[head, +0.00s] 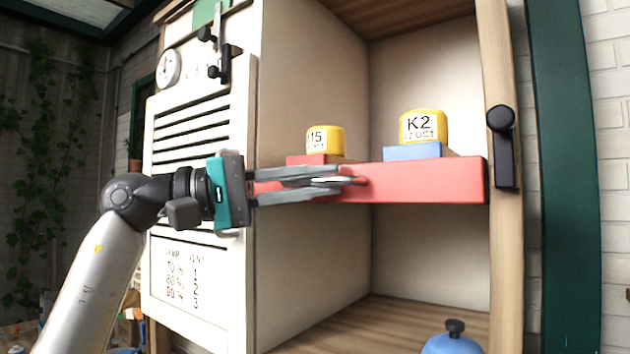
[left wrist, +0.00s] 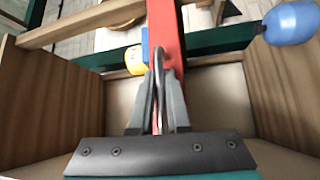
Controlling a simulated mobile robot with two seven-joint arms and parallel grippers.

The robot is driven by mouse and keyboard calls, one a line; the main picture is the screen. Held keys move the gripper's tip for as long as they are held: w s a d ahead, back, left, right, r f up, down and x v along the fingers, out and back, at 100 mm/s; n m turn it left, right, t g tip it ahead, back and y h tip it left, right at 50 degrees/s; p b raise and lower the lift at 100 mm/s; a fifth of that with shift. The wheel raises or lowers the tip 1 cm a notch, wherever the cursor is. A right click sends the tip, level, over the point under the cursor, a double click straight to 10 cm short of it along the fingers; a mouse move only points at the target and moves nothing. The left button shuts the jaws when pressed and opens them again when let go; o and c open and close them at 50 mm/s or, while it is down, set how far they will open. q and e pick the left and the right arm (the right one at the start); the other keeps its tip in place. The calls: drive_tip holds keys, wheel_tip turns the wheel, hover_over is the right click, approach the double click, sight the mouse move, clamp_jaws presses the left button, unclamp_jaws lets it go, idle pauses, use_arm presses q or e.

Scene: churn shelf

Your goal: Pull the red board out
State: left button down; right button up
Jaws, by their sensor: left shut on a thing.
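The red board (head: 425,183) lies level across the cabinet's open bay, about midway up, and it also shows in the wrist view (left wrist: 166,25). My left gripper (head: 355,181) comes in from the left with its fingers along the board's front face. The fingers are shut, and a small grey metal loop-like part shows between them at the board. In the left wrist view the gripper (left wrist: 157,75) closes at the board; the fingers hide the exact contact. The right gripper is not in view.
A yellow labelled piece (head: 325,138) sits on a red block at the left, and a yellow K2 piece (head: 424,126) sits on a blue block (head: 414,152), both by the board. A blue knobbed object (head: 452,343) stands low. A black latch (head: 502,145) is on the right post.

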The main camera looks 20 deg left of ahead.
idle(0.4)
use_arm(q)
drive_tip(key=shift+s+a+f+b, duration=0.1)
drive_tip(key=shift+s+a+b, duration=0.15)
drive_tip(key=shift+s+b, duration=0.25)
drive_tip(key=s+a+b, duration=0.3)
drive_tip(key=s, duration=0.6)
drive_tip(key=s+a+b, duration=0.4)
drive_tip(key=s, duration=0.6)
drive_tip(key=shift+s, duration=0.2)
drive_tip(key=c, duration=1.2)
unclamp_jaws()
drive_tip(key=shift+o, duration=0.2)
